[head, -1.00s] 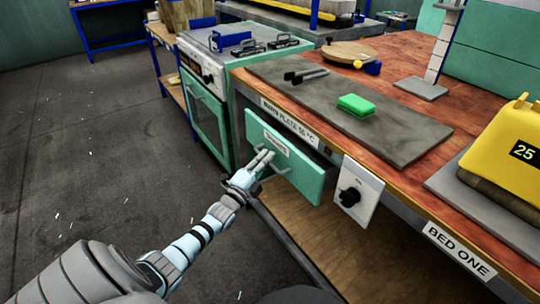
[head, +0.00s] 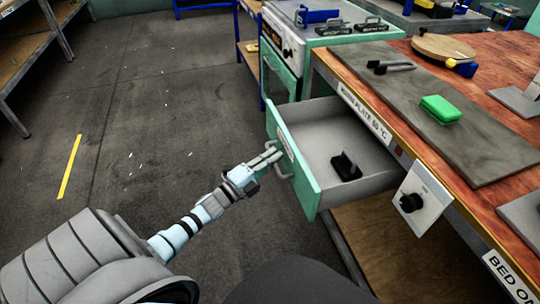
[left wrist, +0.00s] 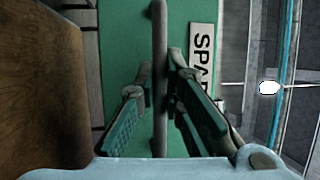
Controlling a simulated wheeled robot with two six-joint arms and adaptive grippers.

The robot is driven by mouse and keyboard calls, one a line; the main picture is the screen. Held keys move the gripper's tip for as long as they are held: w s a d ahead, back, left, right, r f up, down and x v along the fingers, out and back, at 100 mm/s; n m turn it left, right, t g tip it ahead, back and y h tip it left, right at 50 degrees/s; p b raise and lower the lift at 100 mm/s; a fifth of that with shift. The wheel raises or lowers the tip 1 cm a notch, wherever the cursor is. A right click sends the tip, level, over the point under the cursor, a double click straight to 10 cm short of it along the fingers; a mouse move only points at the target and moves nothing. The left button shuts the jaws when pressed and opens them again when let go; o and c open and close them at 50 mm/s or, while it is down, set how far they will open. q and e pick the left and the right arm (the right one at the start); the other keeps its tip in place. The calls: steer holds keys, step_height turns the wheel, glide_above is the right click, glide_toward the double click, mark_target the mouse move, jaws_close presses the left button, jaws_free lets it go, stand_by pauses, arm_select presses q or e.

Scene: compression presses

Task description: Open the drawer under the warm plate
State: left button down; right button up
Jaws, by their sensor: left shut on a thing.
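The drawer (head: 291,158) with a green front hangs under the worktop, below the warm plate (head: 420,108), a flat grey slab. It is pulled well out, and its grey inside shows. A black item (head: 346,167) lies in it. My left gripper (head: 268,160) is shut on the drawer's bar handle (head: 284,170). In the left wrist view, the handle (left wrist: 160,70) runs between the two fingers (left wrist: 160,100), with the green front and part of a label (left wrist: 202,65) behind. My right gripper is not in view.
A green block (head: 440,109) and a dark-handled tool (head: 390,66) lie on the plate. A control box with a black knob (head: 410,203) hangs right of the drawer. An oven (head: 283,75) stands beyond it.

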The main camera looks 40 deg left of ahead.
arm_select(q)
steer(key=shift+s+a, duration=0.1)
steer(key=shift+s, duration=0.1)
steer(key=shift+f, duration=0.1)
steer(key=c, duration=2)
jaws_free()
steer(key=shift+o, duration=0.2)
steer(key=shift+s, duration=0.1)
steer(key=v, duration=1.2)
